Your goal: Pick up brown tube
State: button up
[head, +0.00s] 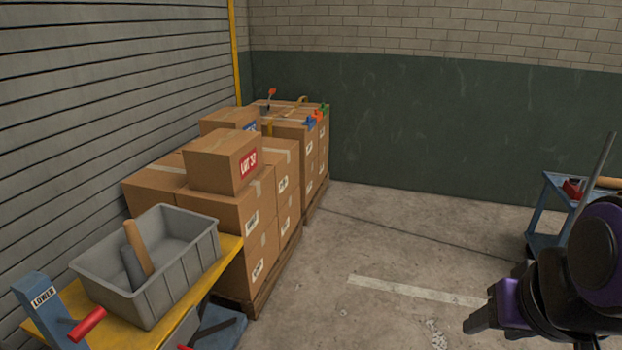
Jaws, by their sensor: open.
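A brown tube (138,245) leans in a grey plastic bin (170,291) at the lower left, tilted with its upper end above the bin floor. A grey tube (131,266) lies against it, and its lower end is hard to make out. Another tan, round-ended piece (609,182) lies on a blue cart at the right edge, partly cut off by the frame. My gripper (482,318) is at the lower right, open, over the floor and far from the bin. Nothing shows between its fingers, though the arm hides part of it.
The bin rests on a yellow-topped table (229,251) beside a blue post marked LOWER (43,303) with a red handle (87,324). Stacked cardboard boxes (225,160) stand behind on pallets. The blue cart (548,215) stands at right. The concrete floor (380,250) between is clear.

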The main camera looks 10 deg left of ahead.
aim_at(133, 237)
jog(key=i+u, duration=0.45)
jog(key=i+l+u, duration=0.15)
jog(key=i+u, duration=0.45)
jog(key=u, duration=0.15)
jog(key=i+l+u, duration=0.1)
jog(key=u, duration=0.25)
jog(key=i+l+u, duration=0.15)
jog(key=u, duration=0.25)
jog(key=i+l, duration=0.05)
jog(key=i, duration=0.05)
